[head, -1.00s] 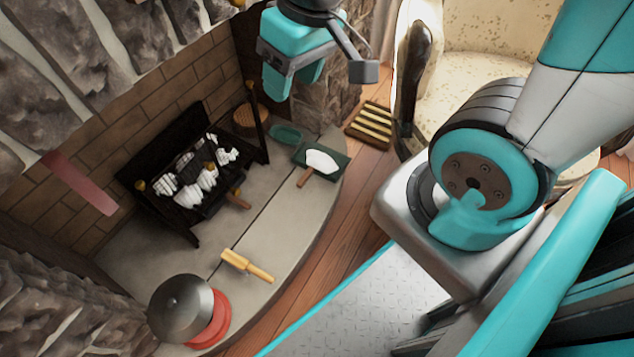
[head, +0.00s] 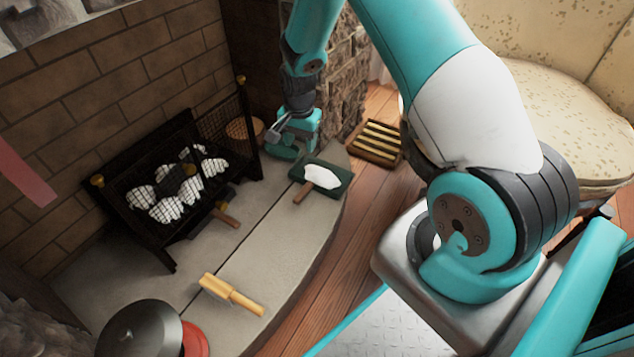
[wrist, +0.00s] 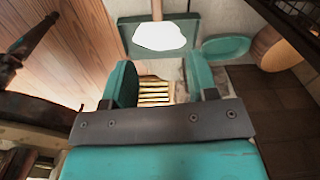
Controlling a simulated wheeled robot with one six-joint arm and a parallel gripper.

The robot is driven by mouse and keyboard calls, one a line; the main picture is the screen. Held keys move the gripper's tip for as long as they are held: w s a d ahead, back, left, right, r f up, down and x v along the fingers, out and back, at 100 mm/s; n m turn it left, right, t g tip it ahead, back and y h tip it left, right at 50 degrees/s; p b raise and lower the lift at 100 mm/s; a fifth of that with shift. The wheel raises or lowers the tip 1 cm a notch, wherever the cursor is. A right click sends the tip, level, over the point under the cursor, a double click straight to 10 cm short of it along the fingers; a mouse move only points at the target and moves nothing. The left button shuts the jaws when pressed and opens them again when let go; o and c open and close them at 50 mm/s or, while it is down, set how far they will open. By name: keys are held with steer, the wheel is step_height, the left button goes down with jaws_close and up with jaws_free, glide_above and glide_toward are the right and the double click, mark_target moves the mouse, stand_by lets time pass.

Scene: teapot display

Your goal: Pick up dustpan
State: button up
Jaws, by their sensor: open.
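The dustpan is a dark green tray (head: 338,188) with a white patch on it and a wooden handle (head: 304,192) pointing toward the lower left. It lies flat on the stone hearth. In the wrist view the dustpan (wrist: 128,42) is at top centre, its handle running up out of frame. My gripper (head: 290,142) is low at the back of the hearth, just up and left of the dustpan in the head view. In the wrist view my gripper (wrist: 161,82) has its two teal fingers apart, nothing between them, with the dustpan beyond them.
A teal dish (wrist: 225,48) and round wicker basket (wrist: 278,48) lie right of the dustpan in the wrist view. A slatted wooden rack (head: 377,142) and armchair (head: 540,110) are rightward.

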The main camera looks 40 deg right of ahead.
mark_target(307, 186)
steer(key=shift+m, duration=0.7)
steer(key=f+b, duration=0.2)
steer(key=f, duration=0.3)
steer(key=f+b, duration=0.3)
steer(key=f, duration=0.2)
steer(key=d+f+b, duration=0.1)
steer(key=f+b, duration=0.1)
steer(key=f, duration=0.4)
steer(key=shift+w, duration=0.3)
steer(key=f+b, duration=0.5)
steer(key=shift+s+d+f, duration=0.1)
steer(key=shift+d+f, duration=0.05)
steer(key=shift+d, duration=0.2)
jaws_close()
